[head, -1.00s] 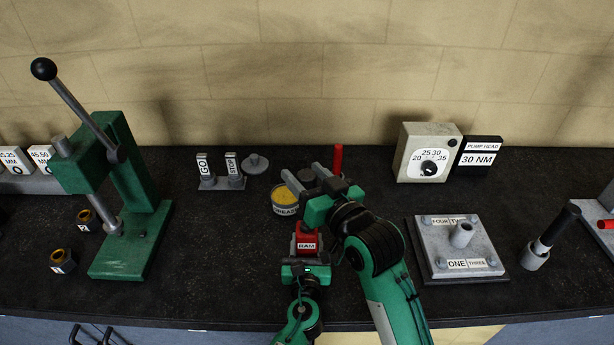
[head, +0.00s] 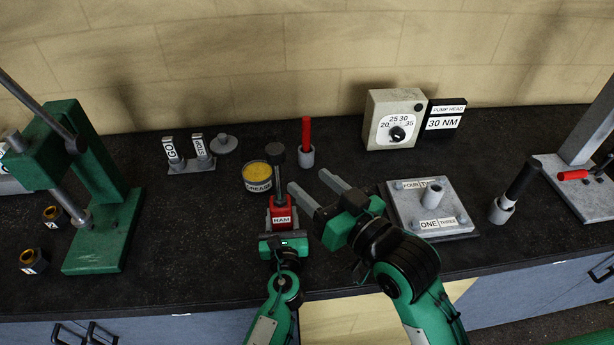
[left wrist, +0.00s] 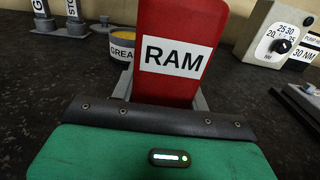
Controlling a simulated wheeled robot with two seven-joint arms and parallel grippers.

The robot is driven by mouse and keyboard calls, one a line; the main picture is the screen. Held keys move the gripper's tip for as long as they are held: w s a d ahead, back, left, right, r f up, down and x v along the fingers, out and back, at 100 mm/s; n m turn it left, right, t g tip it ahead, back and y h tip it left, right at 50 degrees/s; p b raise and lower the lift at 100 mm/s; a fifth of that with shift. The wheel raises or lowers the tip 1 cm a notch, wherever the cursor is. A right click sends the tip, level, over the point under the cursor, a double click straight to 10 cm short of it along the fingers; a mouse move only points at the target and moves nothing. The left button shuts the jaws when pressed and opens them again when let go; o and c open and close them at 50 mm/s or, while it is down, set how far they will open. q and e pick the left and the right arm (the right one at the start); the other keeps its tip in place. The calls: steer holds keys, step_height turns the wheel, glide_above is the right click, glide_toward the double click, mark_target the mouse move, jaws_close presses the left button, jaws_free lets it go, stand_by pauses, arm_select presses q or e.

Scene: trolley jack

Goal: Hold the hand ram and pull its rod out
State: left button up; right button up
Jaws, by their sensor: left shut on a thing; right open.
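The red hand ram (head: 281,212), labelled RAM, stands on the bench in the middle. Its grey rod with a dark round knob (head: 277,157) sticks up from the top. My left gripper (head: 281,236) is shut on the ram's body from the front. The ram's red body (left wrist: 182,87) fills the middle of the left wrist view, with the jaws at its sides; its rod is out of frame there. My right gripper (head: 311,190) is open and empty, to the right of the ram and apart from it, fingers pointing up-left.
A yellow grease tin (head: 257,178) stands just behind the ram. A grey holder with a red handle (head: 306,135) is behind to the right. A bolted plate (head: 432,208) lies right of my right gripper.

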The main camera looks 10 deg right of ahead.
arm_select(q)
steer(key=o, duration=1.5)
